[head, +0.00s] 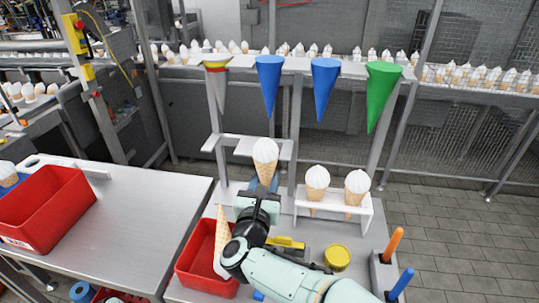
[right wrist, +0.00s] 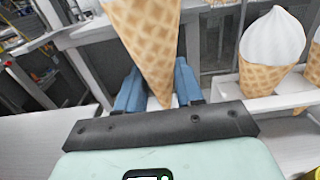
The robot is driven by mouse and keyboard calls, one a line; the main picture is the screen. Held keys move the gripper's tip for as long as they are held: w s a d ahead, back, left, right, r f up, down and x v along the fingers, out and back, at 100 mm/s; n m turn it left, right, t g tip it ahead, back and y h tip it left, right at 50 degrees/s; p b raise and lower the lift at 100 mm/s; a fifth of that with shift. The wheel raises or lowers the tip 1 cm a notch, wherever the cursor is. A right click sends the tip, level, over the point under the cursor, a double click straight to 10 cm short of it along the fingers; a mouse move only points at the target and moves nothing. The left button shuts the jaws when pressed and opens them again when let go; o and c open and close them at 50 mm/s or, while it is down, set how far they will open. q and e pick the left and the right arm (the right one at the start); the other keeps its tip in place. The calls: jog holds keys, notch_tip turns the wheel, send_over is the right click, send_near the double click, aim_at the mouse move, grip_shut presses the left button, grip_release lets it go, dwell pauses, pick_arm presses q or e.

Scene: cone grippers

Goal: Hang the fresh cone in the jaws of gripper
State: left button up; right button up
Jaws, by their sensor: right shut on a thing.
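My right gripper (head: 264,184) is shut on a waffle cone with white ice cream (head: 266,152) and holds it upright, tip down, in front of the white rack. In the right wrist view the cone's waffle body (right wrist: 147,40) stands between the two blue fingers (right wrist: 160,92). Above and behind it, a row of pointed cones hangs from the white rail: a grey one with a coloured top (head: 216,85), two blue ones (head: 269,82) (head: 324,85) and a green one (head: 382,90). I cannot make out jaws around them. My left gripper is not in view.
Two ice-cream cones (head: 317,180) (head: 357,184) stand in a white holder (head: 332,210) right of my gripper. A red bin (head: 205,262) holds a tilted waffle cone (head: 222,236). A yellow tub (head: 337,258) and orange and blue handles (head: 393,244) (head: 400,284) are nearby.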

jog(key=shift+s+a+f+b, duration=0.2)
jog(key=shift+s+b, duration=0.3)
jog(key=shift+s, duration=0.35)
jog(key=shift+s+a+f+b, duration=0.15)
jog(key=shift+s+b, duration=0.35)
jog(key=shift+s, duration=0.35)
jog(key=shift+r, duration=0.1)
